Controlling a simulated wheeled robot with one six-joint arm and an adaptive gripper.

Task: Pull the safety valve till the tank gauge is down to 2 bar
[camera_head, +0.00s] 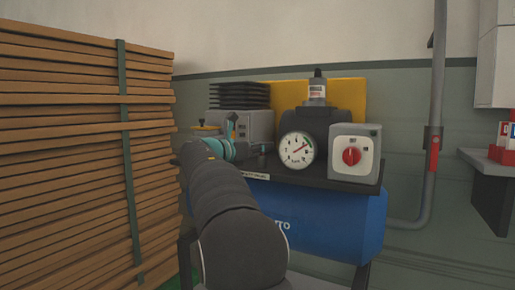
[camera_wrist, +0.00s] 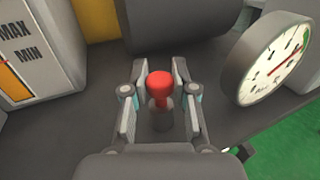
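The safety valve (camera_wrist: 159,86), a small upright stem with a red rounded cap, stands in the middle of the wrist view. My gripper (camera_wrist: 160,92) is open, with one finger on each side of the valve and a visible gap to both. The tank gauge (camera_head: 297,149) is a round white dial with a red needle pointing to the upper right; its figures are too small to read surely. It also shows tilted at the right of the wrist view (camera_wrist: 275,60). The blue tank (camera_head: 325,222) lies below. My arm hides the valve in the head view.
A grey switch box with a red knob (camera_head: 353,155) stands right of the gauge on the dark shelf. A box marked MAX and MIN (camera_wrist: 35,50) is left of the valve. A tall stack of wooden slats (camera_head: 60,150) is on the left. A pipe (camera_head: 437,100) runs up the wall.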

